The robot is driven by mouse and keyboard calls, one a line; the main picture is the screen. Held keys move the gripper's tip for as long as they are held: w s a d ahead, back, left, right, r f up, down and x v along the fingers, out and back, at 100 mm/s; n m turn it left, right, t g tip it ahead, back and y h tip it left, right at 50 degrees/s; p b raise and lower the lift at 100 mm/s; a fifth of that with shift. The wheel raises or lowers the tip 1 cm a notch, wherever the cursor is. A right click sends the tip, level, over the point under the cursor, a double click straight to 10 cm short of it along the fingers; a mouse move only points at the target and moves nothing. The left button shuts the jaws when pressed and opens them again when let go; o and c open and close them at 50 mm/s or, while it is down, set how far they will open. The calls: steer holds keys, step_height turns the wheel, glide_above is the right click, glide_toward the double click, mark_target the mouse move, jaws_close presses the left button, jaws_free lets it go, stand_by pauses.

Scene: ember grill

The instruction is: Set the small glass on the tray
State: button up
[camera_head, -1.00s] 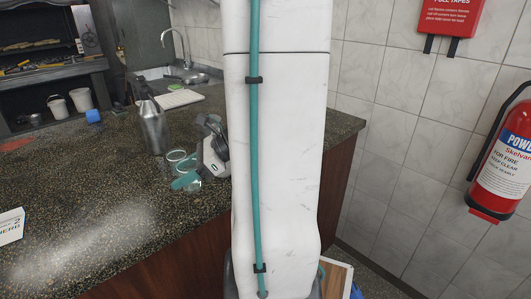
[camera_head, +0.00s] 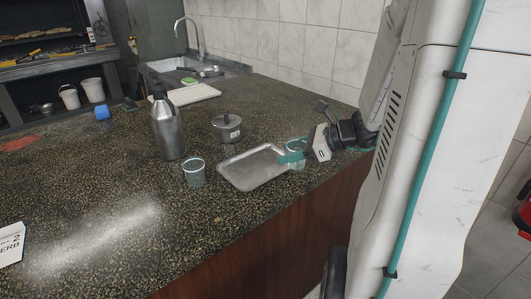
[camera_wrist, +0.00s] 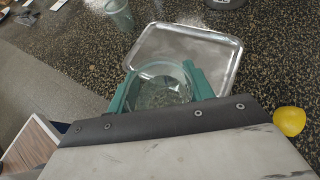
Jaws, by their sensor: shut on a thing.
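A clear, greenish small glass (camera_wrist: 160,82) is between the teal fingers of my gripper (camera_head: 293,157), which is shut on it. In the head view the glass (camera_head: 299,161) is partly hidden by a finger, at the right end of the tray. The metal tray (camera_head: 245,172) lies empty on the counter. In the wrist view the tray (camera_wrist: 190,45) is just beyond the glass, whose rim overlaps the tray's near edge. I cannot tell how high the glass is above the counter. A second clear glass (camera_head: 194,173) stands left of the tray; it also shows in the wrist view (camera_wrist: 119,15).
A steel jug (camera_head: 168,128) and a lidded metal pot (camera_head: 227,127) stand behind the tray. A yellow round thing (camera_wrist: 290,121) lies right of my gripper in the wrist view. The counter's front edge (camera_head: 262,204) is close to the tray.

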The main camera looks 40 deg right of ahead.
steer(key=w, duration=0.7)
steer(key=w+a+f, duration=0.1)
steer(key=w, duration=0.3)
steer(key=shift+w, duration=0.3)
steer(key=shift+w+a+f, duration=0.1)
steer(key=shift+w+f, duration=0.1)
steer(key=shift+f, duration=1.6)
steer(key=o, duration=1.1)
steer(key=shift+f, duration=0.15)
